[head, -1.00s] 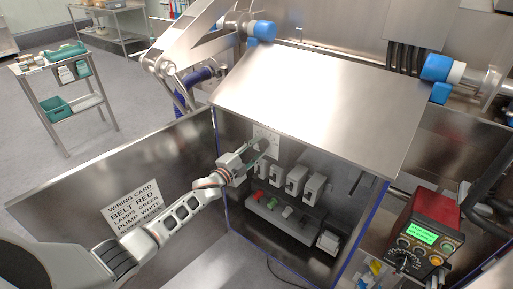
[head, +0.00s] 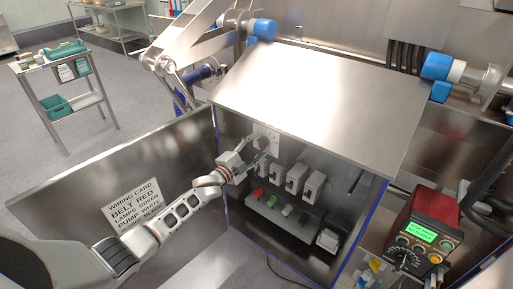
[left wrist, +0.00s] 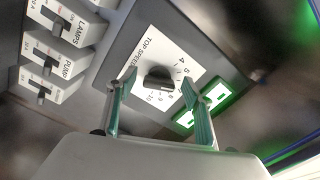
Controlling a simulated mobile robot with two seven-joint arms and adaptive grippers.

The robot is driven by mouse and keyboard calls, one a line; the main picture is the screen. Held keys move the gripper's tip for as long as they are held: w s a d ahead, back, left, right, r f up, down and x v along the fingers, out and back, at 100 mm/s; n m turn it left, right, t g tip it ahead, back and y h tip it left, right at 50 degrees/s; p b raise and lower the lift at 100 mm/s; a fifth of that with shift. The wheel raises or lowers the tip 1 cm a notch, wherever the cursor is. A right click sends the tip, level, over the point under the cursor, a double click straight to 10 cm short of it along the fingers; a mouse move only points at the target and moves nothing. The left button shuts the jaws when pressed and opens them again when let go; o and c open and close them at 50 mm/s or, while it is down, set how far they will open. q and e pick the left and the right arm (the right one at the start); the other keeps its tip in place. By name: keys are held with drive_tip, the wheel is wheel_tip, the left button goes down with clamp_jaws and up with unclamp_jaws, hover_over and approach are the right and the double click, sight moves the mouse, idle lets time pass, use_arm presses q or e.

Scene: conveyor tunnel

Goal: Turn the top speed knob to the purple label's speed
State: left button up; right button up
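The top speed knob (left wrist: 158,80) is dark and round, on a white dial plate (left wrist: 150,52) marked TOP SPEED with numbers including 4, 5 and 10. In the head view the plate (head: 273,136) is on the back wall inside the open cabinet. My left gripper (left wrist: 158,84) is open, its two green-lined fingers on either side of the knob. Contact with the knob cannot be told. The head view shows the left gripper (head: 262,146) reaching into the cabinet. I cannot make out a purple label. My right gripper is not in view.
Breakers labelled LAMPS (left wrist: 62,22) and PUMP (left wrist: 57,65) sit beside the dial. A green-framed panel (left wrist: 205,104) is on its other side. The cabinet's metal lid (head: 320,90) slopes above. A wiring card (head: 138,205) hangs on the left door. A red control box (head: 425,225) stands right.

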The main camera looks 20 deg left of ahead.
use_arm(q)
drive_tip(key=shift+s, duration=0.15)
drive_tip(key=v, duration=1.1)
drive_tip(key=shift+s+a, duration=0.2)
drive_tip(key=shift+s, duration=0.15)
idle(0.7)
